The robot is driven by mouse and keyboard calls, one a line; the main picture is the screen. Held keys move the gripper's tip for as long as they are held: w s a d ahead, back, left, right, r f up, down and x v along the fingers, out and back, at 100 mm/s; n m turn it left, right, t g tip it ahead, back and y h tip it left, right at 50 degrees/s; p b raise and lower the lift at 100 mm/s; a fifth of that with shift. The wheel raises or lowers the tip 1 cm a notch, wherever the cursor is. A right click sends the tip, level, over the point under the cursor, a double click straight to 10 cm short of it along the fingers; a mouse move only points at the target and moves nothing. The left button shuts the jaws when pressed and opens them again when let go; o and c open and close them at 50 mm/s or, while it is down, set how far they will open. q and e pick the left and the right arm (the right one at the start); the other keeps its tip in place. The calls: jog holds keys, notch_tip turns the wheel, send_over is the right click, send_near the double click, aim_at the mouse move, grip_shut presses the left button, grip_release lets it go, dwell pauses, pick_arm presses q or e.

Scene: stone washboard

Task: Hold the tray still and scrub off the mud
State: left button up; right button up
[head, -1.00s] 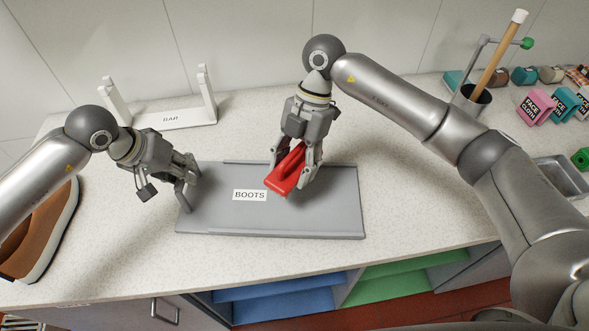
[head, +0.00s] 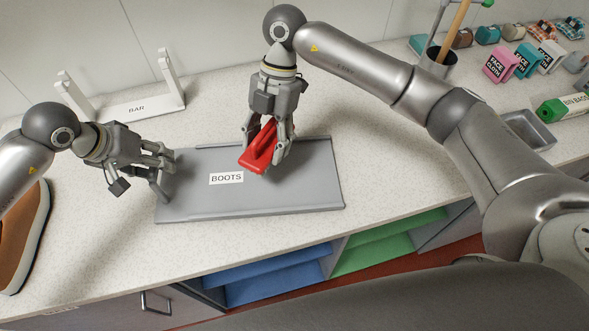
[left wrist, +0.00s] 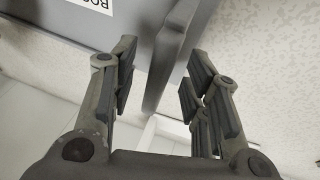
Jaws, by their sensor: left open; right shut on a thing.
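The grey tray (head: 290,190) with a white BOOTS label lies flat on the counter in the head view; its corner also shows in the left wrist view (left wrist: 130,20). I cannot make out mud on its visible surface. My left gripper (head: 165,172) is at the tray's left end. Its fingers (left wrist: 160,62) are open, with a grey upright part of the tray's end between them and gaps visible. My right gripper (head: 268,148) is shut on a red scrubber (head: 256,160), held over the tray's middle, right of the label. Whether the scrubber touches the tray is unclear.
A white BAR stand (head: 135,106) is behind the tray. The counter in front of the tray is clear.

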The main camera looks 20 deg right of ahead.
pick_arm(q)
jog(key=v, duration=1.1)
jog(key=shift+a+r, duration=0.2)
jog(key=shift+r, duration=0.2)
jog(key=shift+s, duration=0.1)
